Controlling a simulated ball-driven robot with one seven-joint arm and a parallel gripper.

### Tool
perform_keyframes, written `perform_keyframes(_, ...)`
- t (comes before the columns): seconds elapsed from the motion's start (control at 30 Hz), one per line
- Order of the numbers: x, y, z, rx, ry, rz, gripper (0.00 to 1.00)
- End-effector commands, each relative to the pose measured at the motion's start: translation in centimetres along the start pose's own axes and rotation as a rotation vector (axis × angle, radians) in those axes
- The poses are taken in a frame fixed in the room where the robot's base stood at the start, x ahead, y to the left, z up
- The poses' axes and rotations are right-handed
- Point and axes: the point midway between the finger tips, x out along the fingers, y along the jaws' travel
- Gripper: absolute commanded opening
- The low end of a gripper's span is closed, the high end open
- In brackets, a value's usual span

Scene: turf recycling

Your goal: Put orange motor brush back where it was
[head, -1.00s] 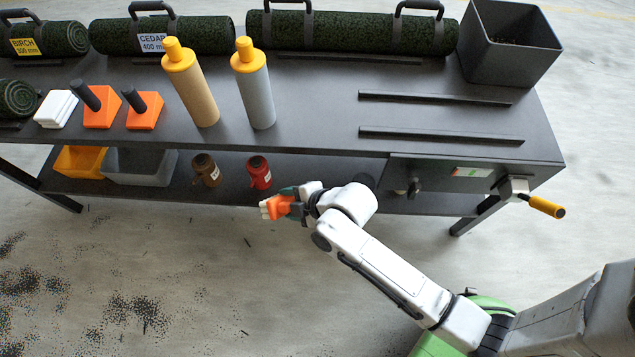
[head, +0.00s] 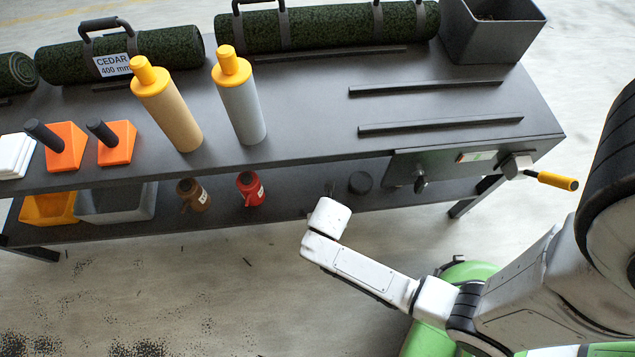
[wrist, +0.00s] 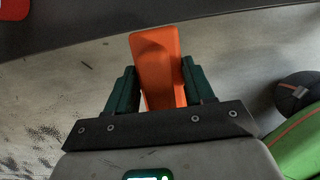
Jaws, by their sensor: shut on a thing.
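The orange motor brush (wrist: 157,62) is between the two dark green fingers of my gripper (wrist: 158,88) in the wrist view. The gripper is shut on it, and its orange body points away from the palm. Bare floor lies behind it, with a dark bench or shelf edge (wrist: 150,27) beyond. In the head view my bent arm hides the gripper and brush, in front of the bench's front edge. Two orange blocks with black handles, one left (head: 65,147) and one right (head: 117,143), stand on the bench top.
The bench top (head: 290,130) has tan (head: 172,115) and grey (head: 240,110) yellow-capped cylinders, turf rolls (head: 320,30) and a dark bin (head: 490,30). Two black rails lie at right. The lower shelf holds brown (head: 193,194) and red (head: 250,188) bottles and yellow (head: 48,208) and grey (head: 115,203) bins. A yellow-handled crank (head: 555,181) sticks out right.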

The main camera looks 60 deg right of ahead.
Motion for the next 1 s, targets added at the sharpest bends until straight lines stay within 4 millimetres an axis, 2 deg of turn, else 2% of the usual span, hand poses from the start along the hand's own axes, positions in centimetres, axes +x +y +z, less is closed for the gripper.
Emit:
perform_keyframes(0.03,0.7,0.1,1.4,0.006,-0.003,0.002,0.24)
perform_keyframes(0.3,2.4,0.1,7.7,0.008,-0.002,0.002,0.24)
perform_keyframes(0.5,3.1,0.0,10.8,0.005,0.0,0.002,0.24)
perform_keyframes(0.8,3.7,0.0,12.9,0.005,0.0,0.001,0.24)
perform_keyframes(0.9,5.8,-0.1,12.0,0.003,0.003,0.0,0.24)
perform_keyframes(1.0,6.9,0.0,11.7,0.002,0.002,0.001,0.24)
